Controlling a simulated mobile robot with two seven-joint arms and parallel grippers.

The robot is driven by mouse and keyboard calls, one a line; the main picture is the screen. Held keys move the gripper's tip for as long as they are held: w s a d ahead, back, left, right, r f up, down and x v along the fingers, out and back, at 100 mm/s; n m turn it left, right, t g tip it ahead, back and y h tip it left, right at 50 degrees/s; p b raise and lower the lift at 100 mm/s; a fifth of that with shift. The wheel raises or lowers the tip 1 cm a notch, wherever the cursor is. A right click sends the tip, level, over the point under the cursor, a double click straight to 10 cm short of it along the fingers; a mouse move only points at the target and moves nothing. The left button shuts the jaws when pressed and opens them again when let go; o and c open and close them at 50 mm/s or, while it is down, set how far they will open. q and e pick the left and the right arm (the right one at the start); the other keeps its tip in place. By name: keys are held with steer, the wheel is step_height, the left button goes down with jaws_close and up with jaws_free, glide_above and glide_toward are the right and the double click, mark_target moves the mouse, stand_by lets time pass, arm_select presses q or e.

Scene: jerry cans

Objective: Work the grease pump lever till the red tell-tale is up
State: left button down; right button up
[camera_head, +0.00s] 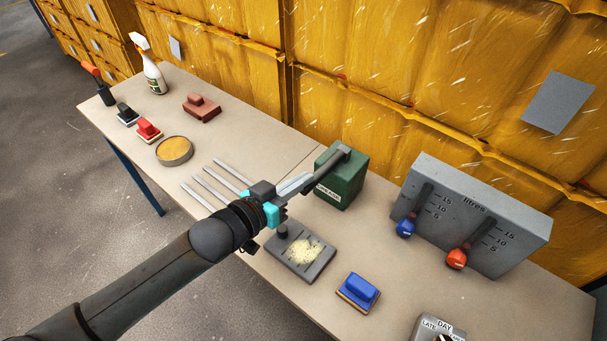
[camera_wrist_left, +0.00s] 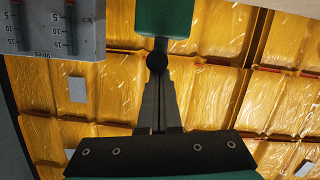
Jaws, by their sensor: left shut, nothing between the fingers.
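The grease pump is a green box (camera_head: 341,180) with a white label on its front, standing on the bench. Its grey lever (camera_head: 327,167) slopes from the box top down to the left. My left gripper (camera_head: 306,180) is shut and empty, its fingertips at the lever's lower end. In the left wrist view the shut fingers (camera_wrist_left: 158,88) point at the lever's dark round knob (camera_wrist_left: 157,62), with the green box (camera_wrist_left: 165,17) beyond. I cannot tell whether the fingertips touch the knob. No red tell-tale can be made out on the box. My right gripper is out of view.
A grey block (camera_head: 480,212) with blue and red-knobbed sliders stands right of the pump. A grey tray (camera_head: 318,268) and a blue-handled block (camera_head: 358,292) lie in front. Several grey rods (camera_head: 205,190) and a round tin (camera_head: 174,150) lie left. Yellow containers (camera_head: 400,70) back the bench.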

arm_select(q)
step_height(320, 180, down, 6)
steer(key=t+h+b, duration=0.2)
steer(key=t+b, duration=0.1)
steer(key=b, duration=0.6)
steer(key=shift+b, duration=0.3)
steer(key=shift+s, duration=0.1)
steer(key=shift+r, duration=0.2)
steer(key=s+a+r+p, duration=0.3)
steer(key=s+a+p, duration=0.1)
steer(key=s+a, duration=0.3)
steer(key=shift+s+a+h+p, duration=0.3)
steer(key=shift+s+a, duration=0.05)
steer(key=shift+s, duration=0.3)
steer(key=shift+d, duration=0.1)
stand_by(0.5)
